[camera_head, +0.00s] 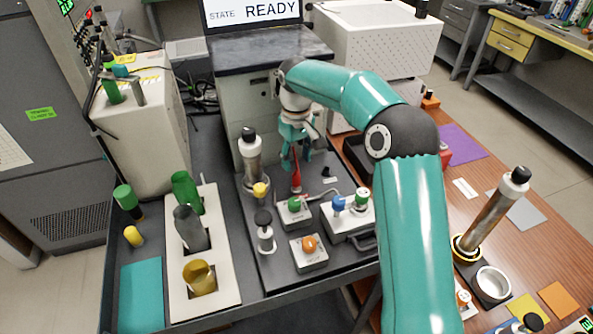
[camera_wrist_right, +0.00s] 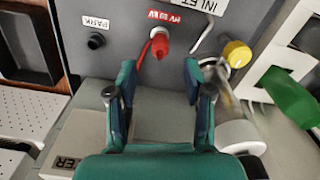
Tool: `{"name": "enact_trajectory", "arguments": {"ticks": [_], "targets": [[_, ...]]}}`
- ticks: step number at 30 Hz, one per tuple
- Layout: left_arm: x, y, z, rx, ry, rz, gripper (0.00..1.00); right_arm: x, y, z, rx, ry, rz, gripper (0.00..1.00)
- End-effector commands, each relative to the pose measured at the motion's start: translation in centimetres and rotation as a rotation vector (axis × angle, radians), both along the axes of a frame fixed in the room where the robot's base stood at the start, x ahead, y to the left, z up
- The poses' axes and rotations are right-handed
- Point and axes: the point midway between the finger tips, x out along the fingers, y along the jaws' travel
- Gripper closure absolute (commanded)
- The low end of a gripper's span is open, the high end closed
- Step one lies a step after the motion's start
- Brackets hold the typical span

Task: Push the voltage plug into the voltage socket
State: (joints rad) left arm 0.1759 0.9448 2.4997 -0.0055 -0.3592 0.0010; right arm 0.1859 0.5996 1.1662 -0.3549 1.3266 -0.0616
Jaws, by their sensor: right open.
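The red voltage plug (camera_head: 296,180) stands upright on the dark panel below my right gripper (camera_head: 297,150). In the right wrist view the plug (camera_wrist_right: 160,44) sits beside a red label (camera_wrist_right: 163,16), with a thin red cable at its left. The voltage socket is hidden under the plug, and I cannot tell how deep the plug sits. My right gripper's two teal fingers (camera_wrist_right: 160,75) are spread apart with nothing between them, and the plug is just beyond them, roughly centred. My left gripper is not in view.
A dark PARK socket (camera_wrist_right: 96,41) is left of the plug in the wrist view. A yellow knob (camera_wrist_right: 237,53) and a metal cylinder (camera_head: 251,160) stand close by. Switch boxes with green (camera_head: 294,204) and orange (camera_head: 309,244) knobs stand in front of the plug.

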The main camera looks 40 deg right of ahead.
Motion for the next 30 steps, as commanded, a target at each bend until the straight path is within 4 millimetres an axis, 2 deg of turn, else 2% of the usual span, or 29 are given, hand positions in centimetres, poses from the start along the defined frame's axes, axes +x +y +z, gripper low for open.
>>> {"name": "enact_trajectory", "arguments": {"ticks": [3,9,30], "targets": [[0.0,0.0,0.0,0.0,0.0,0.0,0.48,0.1,0.1,2.2,0.0,-0.003,0.002,0.49],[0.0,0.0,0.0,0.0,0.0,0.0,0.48,0.0,0.0,4.3,0.0,0.0,0.001,0.49],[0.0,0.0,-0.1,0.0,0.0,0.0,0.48,0.0,0.0,4.6,0.0,0.001,0.001,0.49]]}}
